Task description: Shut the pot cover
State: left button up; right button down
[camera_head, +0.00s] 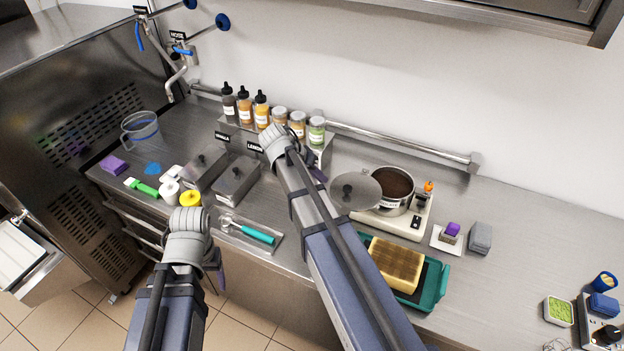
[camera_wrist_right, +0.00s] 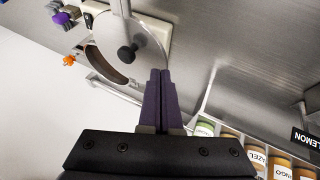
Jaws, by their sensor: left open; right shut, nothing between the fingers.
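The pot (camera_head: 397,206) stands on a white appliance, with dark brown contents showing at its open top. Its round metal cover (camera_head: 357,192) sits off to the left side of the pot's mouth and overlaps only its left edge. In the right wrist view the cover (camera_wrist_right: 152,38) shows its black knob (camera_wrist_right: 128,53), and part of the pot (camera_wrist_right: 106,68) shows beside it. My right gripper (camera_wrist_right: 160,72) is shut and empty, its purple fingertips by the cover's rim; I cannot tell if they touch. My left gripper (camera_head: 220,278) hangs low before the counter's front edge, mostly hidden by its wrist.
A green tray (camera_head: 436,290) with a yellow block (camera_head: 397,262) is in front of the pot. A wall rail (camera_head: 400,142) runs behind. Counter right of the pot is partly clear.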

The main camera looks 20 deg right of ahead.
aim_at(335, 194)
pick_arm(q)
jog(key=shift+f+b, duration=0.45)
jog(key=shift+f, duration=0.5)
pick_arm(e)
jog(key=shift+s+d+f, duration=0.3)
jog(key=shift+s+d, duration=0.15)
jog(key=shift+d, duration=0.2)
jog(key=shift+s+d+f, duration=0.35)
jog(key=shift+s+d, duration=0.05)
jog(key=shift+d, duration=0.25)
jog(key=shift+s+d+f, duration=0.3)
jog(key=shift+s+d, duration=0.15)
jog(key=shift+d, duration=0.2)
